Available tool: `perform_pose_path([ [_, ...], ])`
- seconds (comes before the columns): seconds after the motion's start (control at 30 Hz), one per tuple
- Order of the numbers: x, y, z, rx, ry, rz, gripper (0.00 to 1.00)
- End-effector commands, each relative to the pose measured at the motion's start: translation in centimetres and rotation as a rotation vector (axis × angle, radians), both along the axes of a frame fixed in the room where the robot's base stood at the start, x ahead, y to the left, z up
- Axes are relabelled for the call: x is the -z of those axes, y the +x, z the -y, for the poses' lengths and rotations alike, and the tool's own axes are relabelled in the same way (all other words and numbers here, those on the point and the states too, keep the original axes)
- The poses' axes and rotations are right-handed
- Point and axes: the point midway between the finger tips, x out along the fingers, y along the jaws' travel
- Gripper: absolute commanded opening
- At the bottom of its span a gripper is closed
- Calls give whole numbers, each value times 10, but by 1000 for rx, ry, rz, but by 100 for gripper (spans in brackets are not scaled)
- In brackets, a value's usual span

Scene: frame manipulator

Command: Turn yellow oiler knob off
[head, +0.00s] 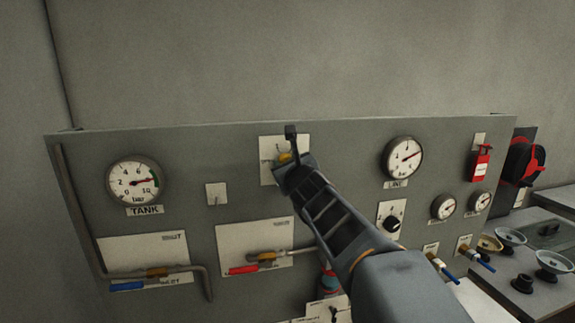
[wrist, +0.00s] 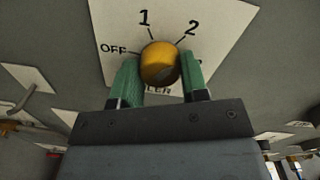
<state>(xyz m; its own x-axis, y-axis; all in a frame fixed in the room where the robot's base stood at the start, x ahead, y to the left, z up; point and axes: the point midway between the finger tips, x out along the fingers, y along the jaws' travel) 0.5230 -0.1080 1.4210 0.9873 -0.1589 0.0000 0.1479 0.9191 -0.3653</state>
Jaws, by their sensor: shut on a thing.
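The yellow oiler knob (wrist: 160,60) sits on a white plate (wrist: 215,25) in the wrist view, with OFF at its left, 1 above and 2 at upper right. A further mark at the right is partly hidden by a finger. I cannot tell which mark the knob points to. My gripper (wrist: 158,72) is shut on the knob, with one green finger on each side.
The grey panel (head: 190,165) carries a tank gauge (head: 135,180) at left and another gauge (head: 402,157) at right. Below are a blue-handled valve (head: 127,286), a red-handled valve (head: 243,269) and a black knob (head: 392,224). The wall above is bare.

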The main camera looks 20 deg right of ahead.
Motion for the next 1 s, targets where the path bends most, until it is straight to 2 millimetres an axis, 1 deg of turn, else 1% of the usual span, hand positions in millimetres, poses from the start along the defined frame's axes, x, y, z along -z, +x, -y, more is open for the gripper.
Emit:
perform_pose_path([
  [0.17, 1, 0, 0, 0, -25, -5, 17],
  [0.37, 2, 0, 0, 1, -127, -25, 17],
  [1.0, 1, 0, -1, 1, -710, -144, 17],
])
